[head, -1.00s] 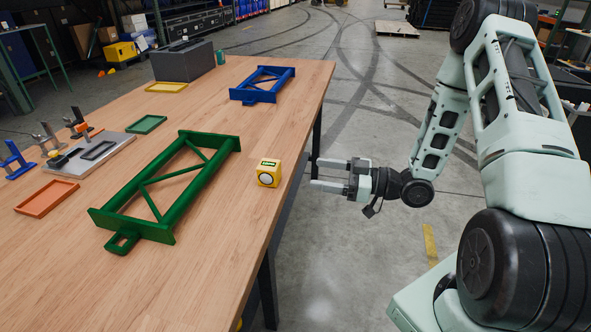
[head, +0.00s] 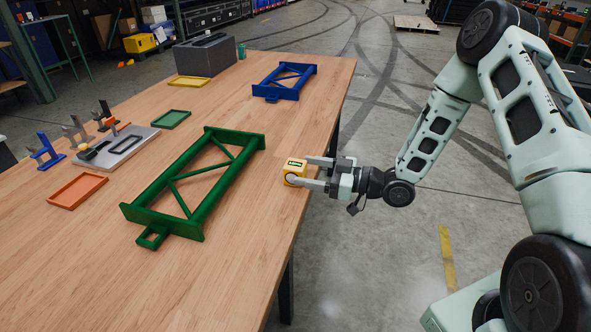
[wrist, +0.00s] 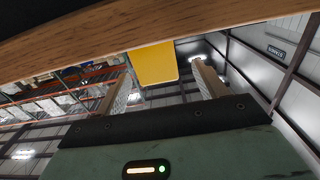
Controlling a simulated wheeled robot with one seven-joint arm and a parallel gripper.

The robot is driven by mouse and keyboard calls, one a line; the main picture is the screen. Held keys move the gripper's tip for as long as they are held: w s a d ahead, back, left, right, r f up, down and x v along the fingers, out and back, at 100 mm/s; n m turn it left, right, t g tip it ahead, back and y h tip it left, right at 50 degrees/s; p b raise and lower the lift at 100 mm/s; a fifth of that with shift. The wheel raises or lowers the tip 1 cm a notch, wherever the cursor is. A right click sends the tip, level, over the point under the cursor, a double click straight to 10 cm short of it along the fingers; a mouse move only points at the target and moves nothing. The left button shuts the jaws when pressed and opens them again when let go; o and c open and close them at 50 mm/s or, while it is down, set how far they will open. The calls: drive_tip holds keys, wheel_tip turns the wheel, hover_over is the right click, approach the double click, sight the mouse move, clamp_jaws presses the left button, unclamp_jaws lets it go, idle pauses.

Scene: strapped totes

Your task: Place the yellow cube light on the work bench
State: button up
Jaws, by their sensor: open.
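The yellow cube light (head: 294,167) sits on the work bench (head: 230,265) near its right edge, just right of the green frame. It has a dark label on top and a round pale lens on one side. My gripper (head: 299,170) reaches in from the right over the bench edge. Its fingers are open, with their tips beside the cube. In the wrist view the yellow face of the cube light (wrist: 152,65) shows between the two fingers (wrist: 160,82), with a gap on each side. I cannot tell whether either finger touches it.
A green frame (head: 191,232) lies left of the cube and a blue frame (head: 285,92) farther back. Orange (head: 78,191), green (head: 171,119) and yellow (head: 189,82) trays, a grey fixture plate (head: 120,149) and a dark grey box (head: 205,56) stand left and back. The near bench is clear.

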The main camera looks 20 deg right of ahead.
sight(288, 163)
drive_tip(key=shift+r+p+x, duration=0.1)
drive_tip(key=shift+p+x, duration=0.35)
drive_tip(key=shift+x, duration=1.05)
drive_tip(key=shift+r+p+x, duration=0.15)
drive_tip(key=shift+p+x, duration=0.25)
drive_tip(key=shift+x, duration=1.1)
drive_tip(key=shift+w+d, duration=0.1)
drive_tip(key=shift+w, duration=0.05)
drive_tip(key=c, duration=1.3)
drive_tip(key=shift+r, duration=0.15)
